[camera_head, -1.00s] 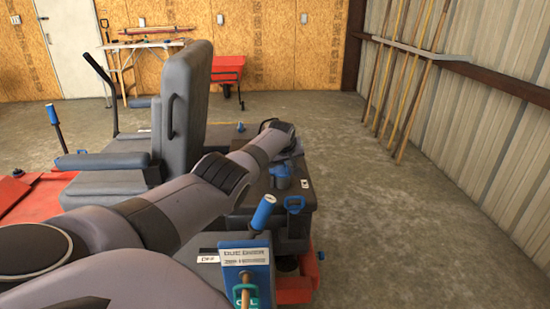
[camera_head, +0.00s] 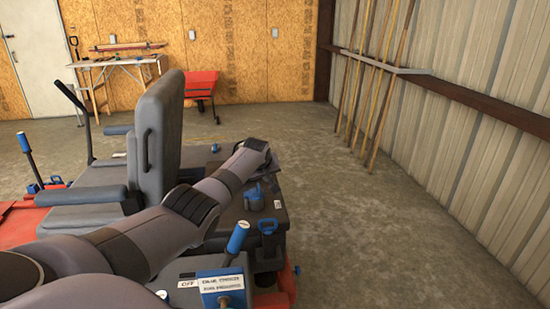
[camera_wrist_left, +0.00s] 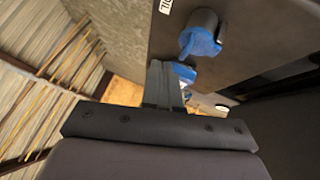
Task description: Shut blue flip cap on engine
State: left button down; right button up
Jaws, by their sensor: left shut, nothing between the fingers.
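The dark engine housing (camera_head: 232,218) sits behind the seat of a red machine. A blue cap (camera_head: 254,197) stands on its top beside a small white label; in the wrist view a blue cap (camera_wrist_left: 201,42) sits on a short grey neck. A second blue part (camera_wrist_left: 184,73) shows just behind my fingertips there. I cannot tell which is the flip cap, or whether its lid is fully down. My left gripper (camera_wrist_left: 160,66) is shut and empty, over the housing and close to these parts. In the head view the fingers are hidden behind my arm. My right gripper is not in view.
A grey seat (camera_head: 160,140) rises left of my arm. A blue-handled lever (camera_head: 238,237) and a blue pull handle (camera_head: 268,227) stand near the housing. A red wheelbarrow (camera_head: 202,85) and workbench (camera_head: 120,70) are at the back. Floor on the right is clear.

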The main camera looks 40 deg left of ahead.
pick_arm(q)
jog(key=s+d+r+p, duration=0.1)
jog(key=d+r+p, duration=0.1)
jog(key=d+r, duration=0.2)
jog(key=shift+s+d+r, duration=0.4)
jog(key=shift+r, duration=0.75)
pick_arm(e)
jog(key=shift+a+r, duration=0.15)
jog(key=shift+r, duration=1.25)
